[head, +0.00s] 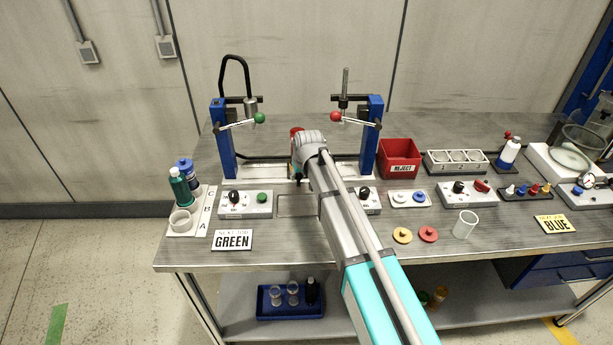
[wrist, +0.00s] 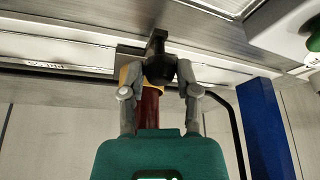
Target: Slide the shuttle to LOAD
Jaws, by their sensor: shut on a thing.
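My gripper (head: 300,172) is over the metal slide rail (head: 255,171) between the two blue posts. In the wrist view my gripper (wrist: 160,72) has both fingers closed on a black upright handle (wrist: 157,45), which appears to belong to the shuttle. A dark red cylinder (wrist: 148,106) with a yellow-orange band shows behind the fingers. A red top (head: 296,131) also shows beside my wrist in the head view. My arm hides most of the shuttle and the right part of the rail. The LOAD mark cannot be read in either view.
Blue posts (head: 222,140) and (head: 372,140) carry arms with a green knob (head: 260,118) and a red knob (head: 336,117). Control boxes, including one with a green button (head: 262,198), stand in front of the rail. A red REJECT bin (head: 399,160) is right of the right post.

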